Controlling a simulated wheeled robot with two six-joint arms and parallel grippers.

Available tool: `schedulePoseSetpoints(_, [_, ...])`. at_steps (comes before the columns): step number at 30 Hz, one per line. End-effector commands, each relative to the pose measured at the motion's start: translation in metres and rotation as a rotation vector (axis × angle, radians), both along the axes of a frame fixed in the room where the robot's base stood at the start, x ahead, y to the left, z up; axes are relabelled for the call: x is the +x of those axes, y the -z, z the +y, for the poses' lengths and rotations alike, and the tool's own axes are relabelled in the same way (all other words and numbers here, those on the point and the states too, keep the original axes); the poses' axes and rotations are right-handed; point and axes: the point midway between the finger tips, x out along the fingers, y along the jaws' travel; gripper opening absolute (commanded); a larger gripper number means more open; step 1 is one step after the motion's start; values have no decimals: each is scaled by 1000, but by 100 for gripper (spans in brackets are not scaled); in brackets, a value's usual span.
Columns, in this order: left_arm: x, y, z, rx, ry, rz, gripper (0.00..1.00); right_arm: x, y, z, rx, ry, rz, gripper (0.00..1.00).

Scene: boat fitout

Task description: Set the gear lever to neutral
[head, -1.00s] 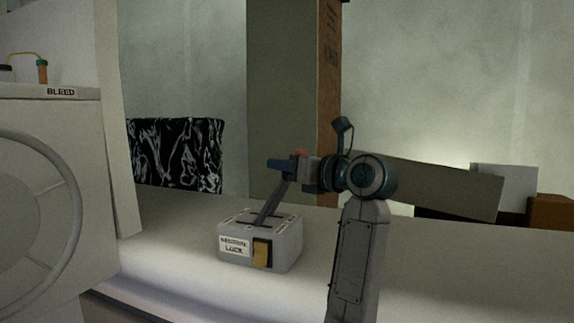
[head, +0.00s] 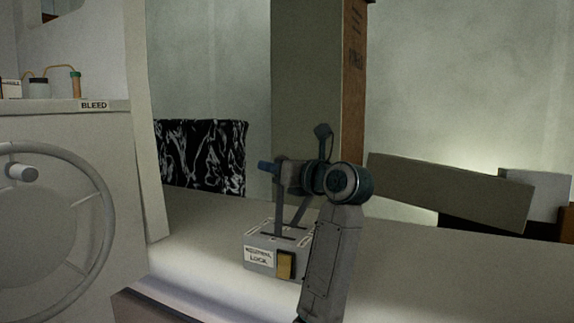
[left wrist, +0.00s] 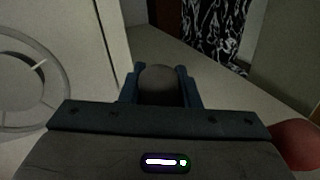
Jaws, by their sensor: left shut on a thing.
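The grey control box (head: 262,259) stands on the pale counter, with a white label reading LOCK and a yellow-orange tab (head: 286,265) on its front. A dark lever (head: 278,212) rises nearly upright from its top slots. A second dark bar (head: 299,216) beside it leans right, its top hidden behind my arm. My left gripper (head: 272,167) is shut at the top of the upright lever. In the left wrist view a dark round knob (left wrist: 159,84) sits between its fingers. A red knob (left wrist: 298,142) is at the right edge there. My right gripper is not in view.
A cabinet marked BLEED (head: 94,105) with a large wheel (head: 108,215) stands at the left. A black-and-white marbled panel (head: 200,157) is behind the box. A tilted grey board (head: 450,192) lies behind at the right. The counter at right (head: 440,275) is clear.

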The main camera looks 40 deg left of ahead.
Motion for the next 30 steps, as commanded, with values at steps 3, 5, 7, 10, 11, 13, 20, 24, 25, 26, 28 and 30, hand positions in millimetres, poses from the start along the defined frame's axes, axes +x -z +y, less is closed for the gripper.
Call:
schedulePoseSetpoints(3, [-2, 5, 4, -6, -8, 8, 0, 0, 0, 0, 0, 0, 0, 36])
schedulePoseSetpoints(5, [-2, 6, 5, -6, -7, 8, 0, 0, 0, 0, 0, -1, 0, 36])
schedulePoseSetpoints(7, [-2, 6, 6, -6, -7, 8, 0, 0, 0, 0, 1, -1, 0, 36])
schedulePoseSetpoints(10, [-2, 6, 6, -7, -7, 8, 0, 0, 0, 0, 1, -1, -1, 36])
schedulePoseSetpoints(11, [-2, 6, 6, -7, -7, 8, 0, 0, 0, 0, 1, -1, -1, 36])
schedulePoseSetpoints(13, [-2, 6, 6, -7, -7, 8, 0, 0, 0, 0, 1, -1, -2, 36])
schedulePoseSetpoints(20, [-2, 6, 5, -6, -5, 8, 48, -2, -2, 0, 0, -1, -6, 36])
schedulePoseSetpoints(24, [-2, 5, 5, -5, -3, 6, 48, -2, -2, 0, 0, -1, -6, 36])
schedulePoseSetpoints(25, [-2, 5, 5, -5, -3, 5, 48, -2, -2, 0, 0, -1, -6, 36])
schedulePoseSetpoints(26, [-1, 4, 5, -5, -3, 5, 48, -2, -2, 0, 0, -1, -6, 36])
schedulePoseSetpoints(28, [-1, 4, 5, -5, -2, 5, 48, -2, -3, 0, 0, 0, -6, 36])
schedulePoseSetpoints(30, [-1, 4, 2, -6, -1, 4, 48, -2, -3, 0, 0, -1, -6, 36])
